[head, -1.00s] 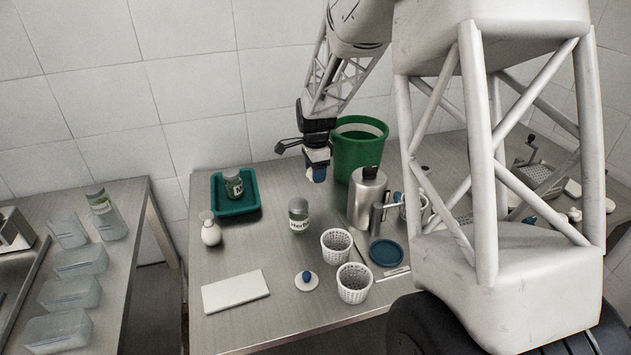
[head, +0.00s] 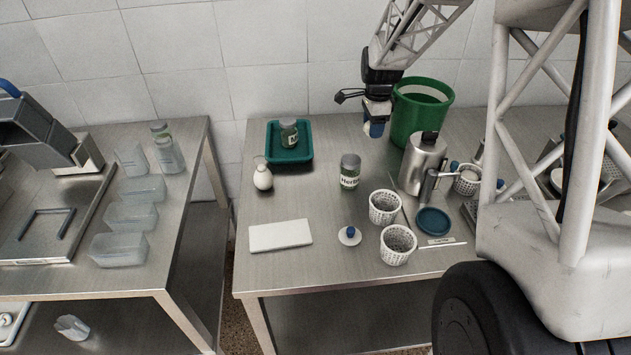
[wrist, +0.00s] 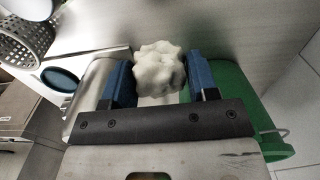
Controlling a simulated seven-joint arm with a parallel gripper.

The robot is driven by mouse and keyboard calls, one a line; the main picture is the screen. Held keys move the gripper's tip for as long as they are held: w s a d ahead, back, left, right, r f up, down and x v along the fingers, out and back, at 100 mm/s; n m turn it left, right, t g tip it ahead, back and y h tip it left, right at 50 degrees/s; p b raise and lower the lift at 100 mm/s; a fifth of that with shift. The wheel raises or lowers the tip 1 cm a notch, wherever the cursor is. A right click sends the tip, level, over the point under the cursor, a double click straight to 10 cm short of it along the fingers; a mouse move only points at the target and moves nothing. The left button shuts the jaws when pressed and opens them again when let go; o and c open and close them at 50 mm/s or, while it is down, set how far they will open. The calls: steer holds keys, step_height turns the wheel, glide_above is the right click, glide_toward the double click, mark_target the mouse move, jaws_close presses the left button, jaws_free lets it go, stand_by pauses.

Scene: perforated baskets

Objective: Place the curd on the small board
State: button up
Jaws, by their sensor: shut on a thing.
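The curd, a white lumpy piece (wrist: 158,68), is held between the two blue fingers of my gripper (wrist: 160,80) in the wrist view. In the head view my gripper (head: 375,127) hangs above the back of the table, just left of the green bin (head: 422,115). There the curd is mostly hidden, with only a pale bit showing at the fingers. The small board (head: 280,235), a white flat rectangle, lies at the front left of the same table. It is bare, and my gripper is well behind it and to its right.
A green tray (head: 289,155) holding a jar, a white bottle (head: 262,178) and a labelled herb jar (head: 350,172) stand around the middle. Two perforated baskets (head: 398,245), a metal pitcher (head: 424,165) and a blue lid (head: 433,221) stand to the right.

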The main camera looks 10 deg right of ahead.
steer(key=shift+r, duration=0.6)
step_height(320, 180, up, 4)
steer(key=shift+f, duration=0.1)
steer(key=s+a+r+n, duration=0.1)
steer(key=s+a+n, duration=0.2)
steer(key=s+a, duration=0.75)
steer(key=s+a+r+n, duration=0.2)
steer(key=s+a, duration=0.6)
steer(key=s, duration=0.5)
steer(key=s+a+f+n, duration=0.2)
steer(key=s, duration=0.7)
steer(key=s+a+f+n, duration=0.1)
steer(key=s+n, duration=0.1)
steer(key=s, duration=0.6)
step_height(320, 180, down, 8)
steer(key=shift+f, duration=0.25)
glide_above(281, 236)
steer(key=shift+f, duration=0.7)
